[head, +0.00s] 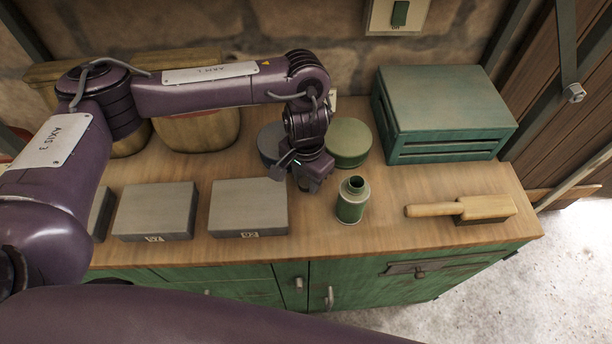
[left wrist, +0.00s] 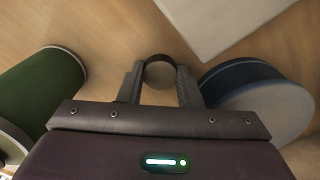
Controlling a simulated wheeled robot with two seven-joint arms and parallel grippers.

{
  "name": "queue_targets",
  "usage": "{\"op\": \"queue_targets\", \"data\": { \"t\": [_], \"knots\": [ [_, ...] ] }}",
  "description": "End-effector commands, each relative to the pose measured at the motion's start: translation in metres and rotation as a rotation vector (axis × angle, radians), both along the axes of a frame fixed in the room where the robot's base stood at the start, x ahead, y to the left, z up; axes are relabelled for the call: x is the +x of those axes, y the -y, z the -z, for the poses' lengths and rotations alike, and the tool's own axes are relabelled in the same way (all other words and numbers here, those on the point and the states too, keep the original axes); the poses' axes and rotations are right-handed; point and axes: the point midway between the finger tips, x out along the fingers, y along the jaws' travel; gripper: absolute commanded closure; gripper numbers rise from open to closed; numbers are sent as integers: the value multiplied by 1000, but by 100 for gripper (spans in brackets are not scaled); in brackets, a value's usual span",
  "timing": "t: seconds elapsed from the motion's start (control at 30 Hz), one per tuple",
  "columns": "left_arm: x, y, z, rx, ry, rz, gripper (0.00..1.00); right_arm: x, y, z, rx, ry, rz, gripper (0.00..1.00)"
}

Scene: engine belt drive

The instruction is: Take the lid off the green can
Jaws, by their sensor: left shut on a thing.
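In the left wrist view the can (left wrist: 42,88) is at the left edge. My left gripper (head: 312,184) is beside the can, to its left and above the bench, apart from it. In the left wrist view my gripper (left wrist: 158,82) is shut on the small round lid (left wrist: 159,73), which shows a dark ridged rim between the fingers. The lid is hidden or too small to make out in the head view.
A green round tin (head: 348,142) and a blue round tin (head: 270,142) stand behind the gripper. Grey boxes (head: 248,206) lie to the left. A wooden-handled brush (head: 462,209) lies to the right, before a green slatted crate (head: 442,112). Some bench is clear around the can.

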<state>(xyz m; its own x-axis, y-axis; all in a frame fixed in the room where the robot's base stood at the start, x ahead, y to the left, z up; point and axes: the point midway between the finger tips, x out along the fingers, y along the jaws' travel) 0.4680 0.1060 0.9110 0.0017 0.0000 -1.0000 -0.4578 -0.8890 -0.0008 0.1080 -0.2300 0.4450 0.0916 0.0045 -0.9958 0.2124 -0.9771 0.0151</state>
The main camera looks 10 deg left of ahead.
Motion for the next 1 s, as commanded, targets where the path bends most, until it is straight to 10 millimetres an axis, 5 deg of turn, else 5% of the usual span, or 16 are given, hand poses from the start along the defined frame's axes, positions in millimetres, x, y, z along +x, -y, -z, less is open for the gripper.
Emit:
{"op": "queue_targets", "data": {
  "t": [0.47, 1.0],
  "knots": [
    [1, 0, -9, -1, 2, 2, 60, 0, 0, -2, 0, 1, 0, 24],
    [1, 0, -108, 1, 4, 1, 60, 0, 0, -10, 0, 1, 0, 24]
  ]
}}
